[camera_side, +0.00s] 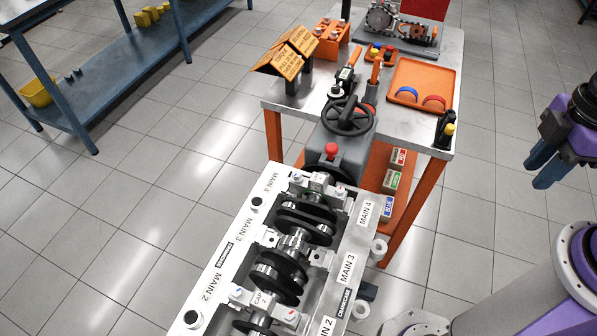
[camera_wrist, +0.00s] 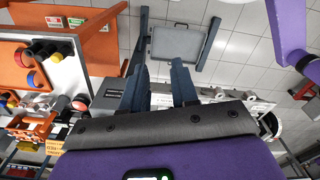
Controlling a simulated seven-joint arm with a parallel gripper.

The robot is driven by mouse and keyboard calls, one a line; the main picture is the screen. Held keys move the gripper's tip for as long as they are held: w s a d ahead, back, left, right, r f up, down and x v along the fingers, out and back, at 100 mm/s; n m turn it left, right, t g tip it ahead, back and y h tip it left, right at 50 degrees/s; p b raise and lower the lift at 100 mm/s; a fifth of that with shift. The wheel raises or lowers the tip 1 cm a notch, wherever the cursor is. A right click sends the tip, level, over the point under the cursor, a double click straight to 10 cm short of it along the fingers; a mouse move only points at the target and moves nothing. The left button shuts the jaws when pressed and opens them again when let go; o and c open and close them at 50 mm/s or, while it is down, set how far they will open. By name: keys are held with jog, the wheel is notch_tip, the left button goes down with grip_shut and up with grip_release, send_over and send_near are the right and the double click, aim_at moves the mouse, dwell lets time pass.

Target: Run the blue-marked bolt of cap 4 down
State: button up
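The engine block (camera_side: 219,262) holds a crankshaft (camera_side: 292,243) along its middle. At its far end, by the MAIN 4 labels, a light-grey main cap (camera_side: 318,183) sits across the crankshaft. Small bolt heads show at its two ends, one with a faint bluish mark (camera_side: 297,178); the marks are too small to read surely, and I cannot tell how deep the bolts sit. My gripper (camera_side: 541,166) hangs at the right, well away from the block, with its blue fingers apart. In the wrist view its fingers (camera_wrist: 159,85) are also apart with nothing between them.
A grey housing with a black handwheel (camera_side: 347,116) stands beyond the block. The bench (camera_side: 285,100) behind carries tools, an orange tray (camera_side: 423,72) with coloured rings, and an orange sign (camera_side: 288,62). Open floor lies between the bench and my gripper.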

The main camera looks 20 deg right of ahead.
dwell(0.4)
notch_tip(320, 180, up, 3)
jog(key=n, duration=1.2)
send_over(297, 173)
jog(key=shift+h, duration=0.3)
notch_tip(297, 173, down, 17)
jog(key=shift+r, duration=0.1)
grip_shut()
